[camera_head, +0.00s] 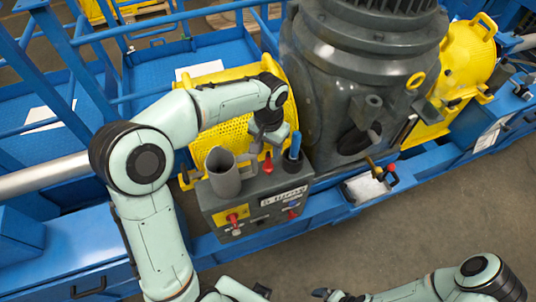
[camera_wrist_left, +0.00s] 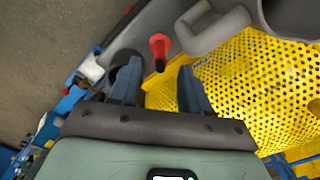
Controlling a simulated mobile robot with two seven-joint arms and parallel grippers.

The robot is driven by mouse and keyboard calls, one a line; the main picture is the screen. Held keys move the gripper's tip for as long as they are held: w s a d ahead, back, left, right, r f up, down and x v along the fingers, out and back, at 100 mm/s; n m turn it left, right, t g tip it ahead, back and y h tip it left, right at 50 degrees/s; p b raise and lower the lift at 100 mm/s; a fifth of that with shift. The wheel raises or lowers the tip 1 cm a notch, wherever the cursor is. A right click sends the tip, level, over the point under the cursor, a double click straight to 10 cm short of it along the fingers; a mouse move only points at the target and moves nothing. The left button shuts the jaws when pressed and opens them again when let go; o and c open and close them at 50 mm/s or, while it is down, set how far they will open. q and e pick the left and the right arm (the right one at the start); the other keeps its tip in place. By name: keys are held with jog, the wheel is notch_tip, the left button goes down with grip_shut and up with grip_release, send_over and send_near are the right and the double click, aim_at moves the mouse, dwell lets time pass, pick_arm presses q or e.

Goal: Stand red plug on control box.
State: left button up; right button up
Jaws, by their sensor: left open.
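The grey control box (camera_head: 258,208) stands at the blue frame, with red switches on its front. The red plug (camera_head: 268,164) shows at the top of the box, between a grey mug (camera_head: 222,172) and a dark holder with a blue handle (camera_head: 294,147). My left gripper (camera_head: 269,143) is open just above the plug. In the left wrist view, the plug (camera_wrist_left: 158,46) shows beyond and between the open fingertips (camera_wrist_left: 160,74), apart from both. Its lower end is hard to see, so I cannot tell how it rests. My right gripper (camera_head: 328,294) is at the bottom edge, its jaws unclear.
The mug's handle (camera_wrist_left: 212,32) is close to the right finger in the left wrist view. A yellow perforated guard (camera_head: 222,128) stands behind the box, and a large grey motor housing (camera_head: 350,80) to its right. A small tray (camera_head: 366,188) sits farther right.

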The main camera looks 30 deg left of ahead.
pick_arm(q)
notch_tip(320, 180, up, 6)
jog(key=shift+f+p, duration=0.15)
jog(key=shift+p, duration=0.15)
dwell(0.4)
